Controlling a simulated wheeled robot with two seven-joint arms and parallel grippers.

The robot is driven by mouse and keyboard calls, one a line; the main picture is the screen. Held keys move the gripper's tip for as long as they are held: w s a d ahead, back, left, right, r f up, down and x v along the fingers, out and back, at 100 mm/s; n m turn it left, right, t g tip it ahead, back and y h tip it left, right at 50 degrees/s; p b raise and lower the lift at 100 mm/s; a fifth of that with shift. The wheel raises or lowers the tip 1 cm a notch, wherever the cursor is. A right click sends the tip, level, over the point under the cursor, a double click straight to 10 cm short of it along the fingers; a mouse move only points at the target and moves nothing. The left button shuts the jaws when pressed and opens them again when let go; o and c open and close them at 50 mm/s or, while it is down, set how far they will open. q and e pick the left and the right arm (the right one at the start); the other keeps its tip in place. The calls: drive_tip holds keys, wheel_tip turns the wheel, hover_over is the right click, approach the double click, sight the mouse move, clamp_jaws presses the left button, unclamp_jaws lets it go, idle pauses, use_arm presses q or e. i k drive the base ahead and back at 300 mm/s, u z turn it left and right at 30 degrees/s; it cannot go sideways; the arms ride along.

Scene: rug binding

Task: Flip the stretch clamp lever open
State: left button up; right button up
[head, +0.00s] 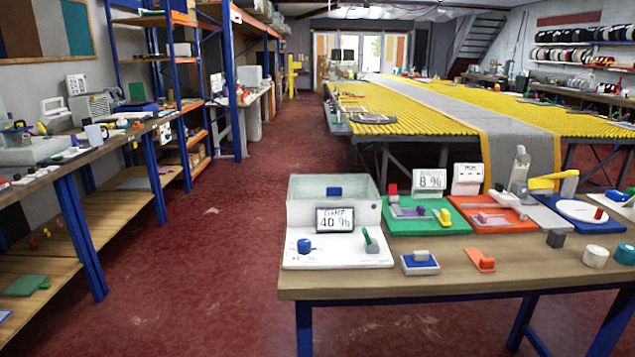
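A grey upright device (520,172) with a yellow lever-like arm (553,180) stands at the back right of the near wooden table. It looks like the stretch clamp, but I cannot be sure. Whether the clamp is latched cannot be told at this distance. Neither of my grippers is in view.
The near table (420,282) also carries a clear box unit with a display (335,219), a green tray (398,229), an orange tray (503,226) and small blocks. A long yellow-topped table (415,118) stands behind. A workbench (100,150) runs along the left. Red floor (220,250) between is clear.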

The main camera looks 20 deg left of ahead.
sight(392, 188)
drive_tip(key=u, duration=2.1)
drive_tip(key=i, duration=2)
drive_tip(key=z, duration=2.5)
drive_tip(key=k, duration=0.45)
drive_tip(key=u, duration=0.95)
drive_tip(key=k, duration=0.9)
drive_tip(key=u, duration=0.6)
drive_tip(key=i, duration=1.4)
drive_tip(key=z, duration=0.3)
drive_tip(key=i, duration=2.75)
drive_tip(key=z, duration=0.25)
